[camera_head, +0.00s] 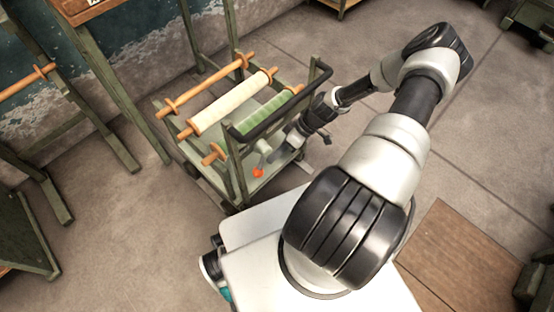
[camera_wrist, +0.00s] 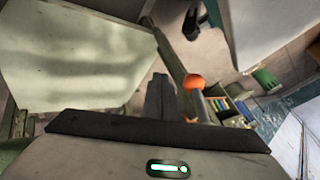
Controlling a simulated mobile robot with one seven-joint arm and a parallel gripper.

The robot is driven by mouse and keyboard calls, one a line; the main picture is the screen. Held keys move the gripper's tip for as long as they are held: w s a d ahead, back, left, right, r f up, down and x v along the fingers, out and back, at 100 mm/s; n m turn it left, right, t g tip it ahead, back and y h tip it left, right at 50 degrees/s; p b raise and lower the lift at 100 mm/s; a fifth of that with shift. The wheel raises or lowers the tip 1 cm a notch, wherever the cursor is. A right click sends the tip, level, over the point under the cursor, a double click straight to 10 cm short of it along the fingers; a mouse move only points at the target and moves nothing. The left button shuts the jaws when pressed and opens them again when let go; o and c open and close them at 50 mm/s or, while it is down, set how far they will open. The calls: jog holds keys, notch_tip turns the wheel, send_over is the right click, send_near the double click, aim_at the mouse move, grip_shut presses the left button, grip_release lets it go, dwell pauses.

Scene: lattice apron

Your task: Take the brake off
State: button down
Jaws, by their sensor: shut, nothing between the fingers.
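The brake lever appears to be the short grey lever with an orange-red ball knob (camera_head: 257,172) low on the near end of the green cart (camera_head: 192,160). In the wrist view the knob (camera_wrist: 194,82) stands just right of my dark fingers, on a pale stem (camera_wrist: 203,106). My gripper (camera_head: 277,155) is beside the lever, on its right in the head view. Its fingers (camera_wrist: 161,98) are shut with nothing between them. Whether a finger touches the lever's stem I cannot tell. The lever's foot is hidden.
The cart carries rolls on wooden rods, one cream (camera_head: 232,103) and one green (camera_head: 268,117). Its dark push handle (camera_head: 318,80) rises close to my wrist. Green-legged stands (camera_head: 105,95) are at the left. Open floor (camera_head: 120,235) lies left of the cart.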

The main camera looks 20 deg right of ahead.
jog(key=d+p+v, duration=0.1)
jog(key=p+v, duration=0.1)
jog(key=v, duration=0.8)
jog(key=shift+w+f, duration=0.25)
